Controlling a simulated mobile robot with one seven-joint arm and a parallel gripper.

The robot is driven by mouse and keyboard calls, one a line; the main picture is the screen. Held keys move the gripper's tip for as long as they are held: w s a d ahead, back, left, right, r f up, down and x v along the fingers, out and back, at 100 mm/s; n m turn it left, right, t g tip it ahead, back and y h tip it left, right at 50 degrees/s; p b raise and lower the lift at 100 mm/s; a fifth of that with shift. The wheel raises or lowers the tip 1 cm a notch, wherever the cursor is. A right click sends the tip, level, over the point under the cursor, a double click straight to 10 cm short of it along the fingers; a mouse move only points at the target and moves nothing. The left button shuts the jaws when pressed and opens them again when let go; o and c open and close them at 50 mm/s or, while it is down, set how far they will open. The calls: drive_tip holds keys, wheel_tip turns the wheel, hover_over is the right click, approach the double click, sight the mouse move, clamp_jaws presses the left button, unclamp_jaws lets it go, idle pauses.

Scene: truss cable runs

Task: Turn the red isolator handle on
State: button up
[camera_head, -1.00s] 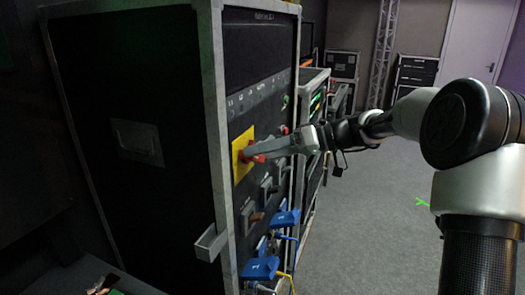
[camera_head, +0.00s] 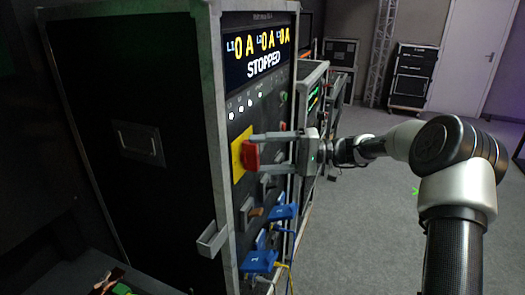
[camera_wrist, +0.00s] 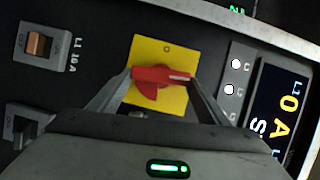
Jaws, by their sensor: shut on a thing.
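The red isolator handle (camera_head: 250,154) sits on a yellow plate (camera_head: 237,160) on the front of the black flight-case rack. My gripper (camera_head: 252,147) reaches it from the right, with its fingers on either side of the handle. In the wrist view the red handle (camera_wrist: 160,78) lies across the picture on the yellow plate (camera_wrist: 150,50), and my fingertips meet its two ends. The gripper is shut on the handle. The display (camera_head: 258,54) at the top of the rack is lit and reads 0 A several times and STOPPED.
Blue connectors (camera_head: 262,260) with cables stick out low on the panel. A brown rocker switch (camera_wrist: 39,45) sits beside the yellow plate. A metal bracket (camera_head: 212,240) juts from the rack's front edge. Grey floor (camera_head: 350,240) is clear at the right.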

drive_tip(key=shift+f+m+y, duration=0.1)
drive_tip(key=shift+m+y, duration=0.2)
drive_tip(key=shift+m, duration=0.3)
drive_tip(key=o, duration=1.1)
drive_tip(key=shift+c, duration=0.2)
drive_tip(key=d, duration=1.7)
drive_tip(key=shift+w+d, duration=0.25)
drive_tip(key=shift+w, duration=0.1)
drive_tip(key=shift+f, duration=0.1)
